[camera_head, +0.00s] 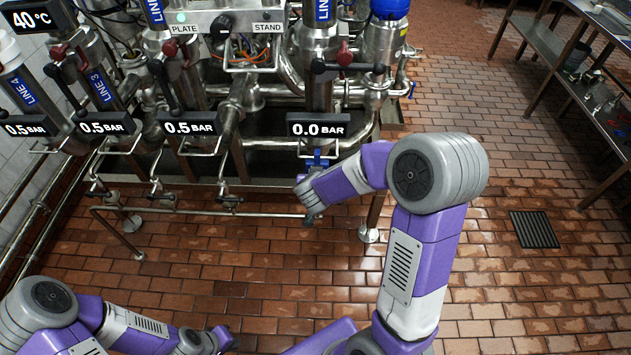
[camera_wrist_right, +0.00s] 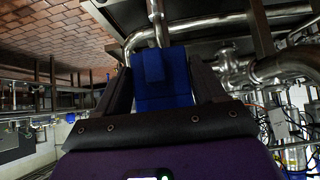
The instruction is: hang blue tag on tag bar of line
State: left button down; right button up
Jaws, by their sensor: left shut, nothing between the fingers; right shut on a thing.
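A blue tag (camera_wrist_right: 163,80) sits between the two dark fingers of my right gripper (camera_wrist_right: 165,92), which is shut on it. In the head view the blue tag (camera_head: 318,159) shows just below the 0.0 BAR display (camera_head: 318,126), at the thin tag bar (camera_head: 303,149) of that line. I cannot tell whether the tag is hooked on the bar. My right forearm hides part of the area below. My left gripper (camera_head: 226,340) is shut and empty, low at the bottom left, far from the tag.
More lines with 0.5 BAR displays (camera_head: 190,124) and similar bars stand to the left. Valve handles (camera_head: 346,66) and steel pipes crowd above the bar. A low pipe (camera_head: 250,213) runs in front.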

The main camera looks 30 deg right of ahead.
jog(key=shift+f, duration=0.2)
jog(key=o, duration=1.3)
jog(key=p+v, duration=0.3)
jog(key=v, duration=0.4)
jog(key=shift+s+r+p, duration=0.2)
jog(key=shift+r+p, duration=0.05)
jog(key=shift+p, duration=0.1)
jog(key=shift+a+f, duration=0.1)
jog(key=shift+a, duration=0.1)
